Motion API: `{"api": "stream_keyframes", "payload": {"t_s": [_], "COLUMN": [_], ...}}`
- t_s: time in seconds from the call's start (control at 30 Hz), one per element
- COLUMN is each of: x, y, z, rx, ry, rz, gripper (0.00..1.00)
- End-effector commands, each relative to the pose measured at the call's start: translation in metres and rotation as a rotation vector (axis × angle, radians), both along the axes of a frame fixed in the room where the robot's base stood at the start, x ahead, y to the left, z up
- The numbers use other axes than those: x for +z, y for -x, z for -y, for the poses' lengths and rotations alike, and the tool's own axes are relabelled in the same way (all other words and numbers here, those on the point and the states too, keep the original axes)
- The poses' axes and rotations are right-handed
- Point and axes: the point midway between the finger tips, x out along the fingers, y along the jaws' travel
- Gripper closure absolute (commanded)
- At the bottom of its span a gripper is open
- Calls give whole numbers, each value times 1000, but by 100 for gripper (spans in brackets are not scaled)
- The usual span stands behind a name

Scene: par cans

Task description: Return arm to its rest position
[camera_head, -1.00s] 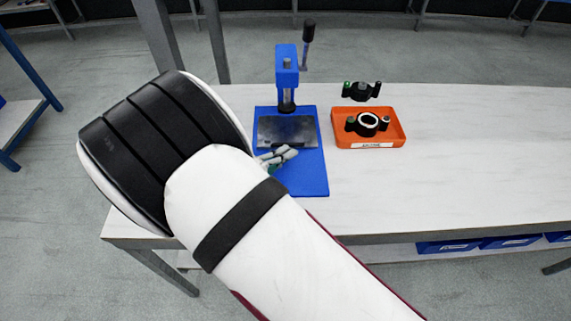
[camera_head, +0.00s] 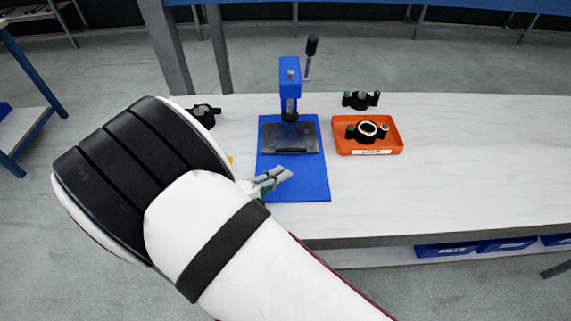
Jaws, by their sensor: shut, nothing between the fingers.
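My arm crosses the lower left of the head view and covers the near left part of the table. My gripper (camera_head: 273,178) shows as grey fingers just beyond the arm, over the front left part of the blue base mat. The fingers are shut with nothing between them. Most of the gripper's body is hidden behind the arm.
A blue press (camera_head: 290,85) with a dark-handled lever stands on the blue mat (camera_head: 305,185). An orange tray (camera_head: 390,148) holds a black part (camera_head: 367,132). Another black part (camera_head: 361,100) lies behind it, and a third dark part (camera_head: 205,115) lies left. The table's right side is clear.

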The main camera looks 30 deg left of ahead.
Motion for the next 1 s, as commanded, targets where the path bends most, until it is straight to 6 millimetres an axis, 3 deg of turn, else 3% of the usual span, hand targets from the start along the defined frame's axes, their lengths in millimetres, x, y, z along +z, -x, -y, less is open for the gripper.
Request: {"api": "stream_keyframes", "payload": {"t_s": [0.1,0.3,0.7,0.87,1.0], "x": [4,8,13,48,99], "y": [25,51,56,31,1], "z": [-7,-13,-12,16,68], "rx": [4,2,-16,-161,-405], "ry": [-1,0,-15,-166,-420], "rz": [-1,1,-1,-7,8], "gripper": [100,100,100,100,100]}}
